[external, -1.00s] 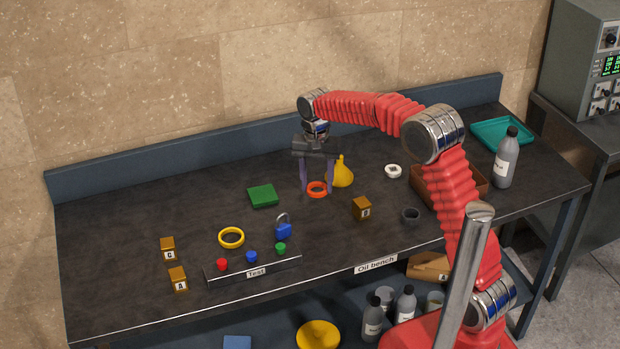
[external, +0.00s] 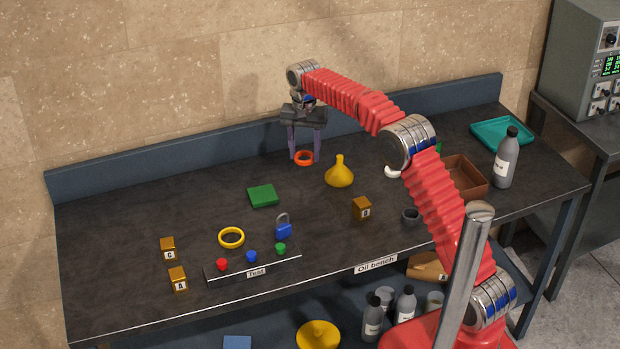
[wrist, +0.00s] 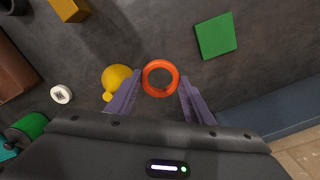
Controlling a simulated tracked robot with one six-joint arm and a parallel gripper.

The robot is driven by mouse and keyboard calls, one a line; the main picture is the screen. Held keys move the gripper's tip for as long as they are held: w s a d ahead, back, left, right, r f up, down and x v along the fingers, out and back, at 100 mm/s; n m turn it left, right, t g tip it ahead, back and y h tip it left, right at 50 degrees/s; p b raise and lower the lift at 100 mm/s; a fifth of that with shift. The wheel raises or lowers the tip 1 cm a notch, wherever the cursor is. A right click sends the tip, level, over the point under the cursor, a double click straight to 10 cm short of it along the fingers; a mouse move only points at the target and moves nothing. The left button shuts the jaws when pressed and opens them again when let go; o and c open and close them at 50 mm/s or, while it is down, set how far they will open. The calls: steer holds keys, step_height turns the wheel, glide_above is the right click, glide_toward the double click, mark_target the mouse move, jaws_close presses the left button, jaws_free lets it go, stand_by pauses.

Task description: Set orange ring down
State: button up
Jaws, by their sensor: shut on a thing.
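The orange ring (external: 304,158) is between the fingertips of my gripper (external: 305,158), near the back of the bench. In the wrist view the ring (wrist: 160,63) sits flat-on at the tips of the two purple fingers of my gripper (wrist: 158,85). My gripper is shut on it and points down. I cannot tell how far the ring is above the bench top (external: 350,230).
A yellow funnel (external: 340,174) stands close on the right of the ring. A green square (external: 263,196) lies to the left front. The bench's raised back edge (external: 240,146) is close behind. A wooden cube (external: 362,208) is farther forward.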

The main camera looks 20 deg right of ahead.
steer(key=shift+f, duration=0.15)
glide_above(305, 187)
steer(key=shift+w+f, duration=0.1)
steer(key=shift+f, duration=2.9)
steer(key=shift+f, duration=0.1)
steer(key=shift+f, duration=1.8)
steer(key=o, duration=1)
